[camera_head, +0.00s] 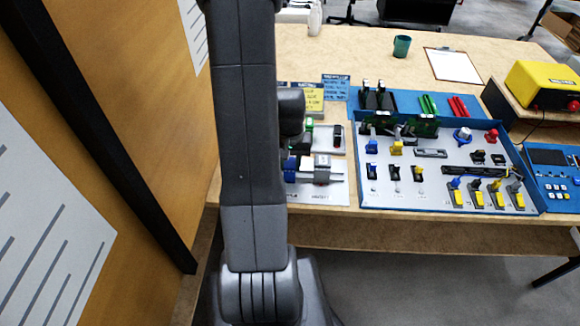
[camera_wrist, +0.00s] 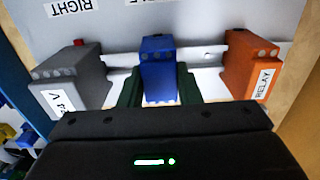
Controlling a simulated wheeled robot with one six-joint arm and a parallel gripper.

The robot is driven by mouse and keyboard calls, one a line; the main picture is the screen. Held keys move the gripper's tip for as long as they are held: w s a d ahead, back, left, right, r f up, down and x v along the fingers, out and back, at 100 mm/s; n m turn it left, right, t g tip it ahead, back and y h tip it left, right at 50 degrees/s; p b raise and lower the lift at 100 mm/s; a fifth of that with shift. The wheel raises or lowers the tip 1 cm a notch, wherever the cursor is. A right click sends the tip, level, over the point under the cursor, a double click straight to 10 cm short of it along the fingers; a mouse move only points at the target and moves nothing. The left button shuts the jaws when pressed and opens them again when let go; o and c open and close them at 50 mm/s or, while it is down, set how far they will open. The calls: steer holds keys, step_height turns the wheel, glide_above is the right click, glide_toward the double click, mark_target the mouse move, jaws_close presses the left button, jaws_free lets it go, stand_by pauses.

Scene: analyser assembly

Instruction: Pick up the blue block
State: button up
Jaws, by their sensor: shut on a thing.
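The blue block (camera_wrist: 158,68) is in the middle of the wrist view, between a grey block and an orange block. My gripper (camera_wrist: 159,92) has its two dark green fingers on either side of the blue block and is shut on it. The block's near end is partly hidden by the gripper body. The block stands in line with its neighbours at a pale rail; I cannot tell whether it is still seated there. In the head view my arm hides part of this area, and my fingers cannot be made out.
The grey block (camera_wrist: 72,80) stands left and the orange block (camera_wrist: 250,65) labelled RELAY stands right, with gaps between. In the head view a blue-edged panel (camera_head: 447,208) with several switches lies right of my arm. A green cup (camera_head: 402,46) stands farther back.

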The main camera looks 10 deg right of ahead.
mark_target(290, 162)
step_height(290, 162, up, 10)
stand_by(0.6)
steer(key=o, duration=0.5)
steer(key=c, duration=0.5)
steer(key=shift+o, duration=0.2)
